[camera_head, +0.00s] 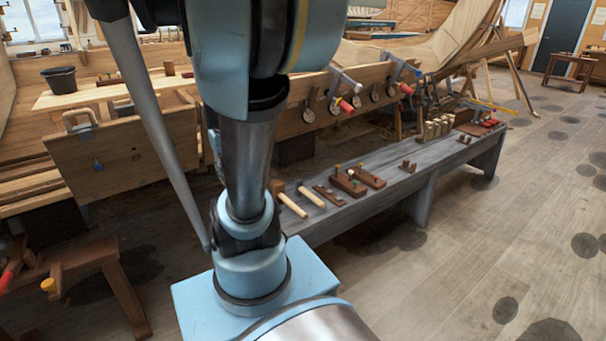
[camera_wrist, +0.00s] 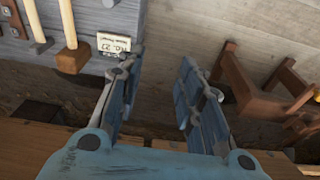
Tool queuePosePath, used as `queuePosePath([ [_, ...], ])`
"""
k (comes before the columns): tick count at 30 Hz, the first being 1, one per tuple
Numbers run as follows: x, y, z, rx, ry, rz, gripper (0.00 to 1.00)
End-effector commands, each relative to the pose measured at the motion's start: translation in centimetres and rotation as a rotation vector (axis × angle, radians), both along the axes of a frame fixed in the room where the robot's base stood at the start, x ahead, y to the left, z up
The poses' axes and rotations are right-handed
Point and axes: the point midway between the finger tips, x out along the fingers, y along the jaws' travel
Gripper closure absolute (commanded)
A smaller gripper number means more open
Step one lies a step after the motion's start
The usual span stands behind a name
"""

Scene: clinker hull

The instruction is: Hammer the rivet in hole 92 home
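In the wrist view my gripper (camera_wrist: 162,66) is open and empty, its two blue fingers apart above the floor beside the grey bench (camera_wrist: 100,18). A wooden-headed mallet (camera_wrist: 73,60) and a dark-headed hammer (camera_wrist: 40,47) lie on the bench, left of my gripper and apart from it. In the head view two pale tool handles, one (camera_head: 291,204) and another (camera_head: 311,196), show on the bench; my arm hides part of that area. A hull plank (camera_head: 320,102) with clamps and round discs runs behind the bench. The rivet and hole 92 cannot be made out.
A card (camera_wrist: 114,44) is at the bench edge near my left finger. A brown wooden stand (camera_wrist: 255,88) is to the right. Brown blocks (camera_head: 349,184) and several small pegs stand along the bench. Open floor (camera_head: 480,240) lies to the right.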

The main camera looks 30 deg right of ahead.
Motion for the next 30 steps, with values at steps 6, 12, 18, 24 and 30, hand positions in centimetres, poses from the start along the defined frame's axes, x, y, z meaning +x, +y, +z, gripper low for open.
queuePosePath([
  [6, 4.1, -3.6, 0.3, -0.007, 0.024, -0.001, 0.66],
  [12, 7.3, -7.4, -0.2, -0.009, 0.045, 0.002, 0.66],
  [18, 10.3, -11.8, -1.5, -0.010, 0.065, 0.009, 0.66],
  [24, 12.7, -16.6, -3.6, -0.006, 0.085, 0.013, 0.66],
  [30, 14.4, -21.7, -6.5, -0.001, 0.103, 0.019, 0.66],
])
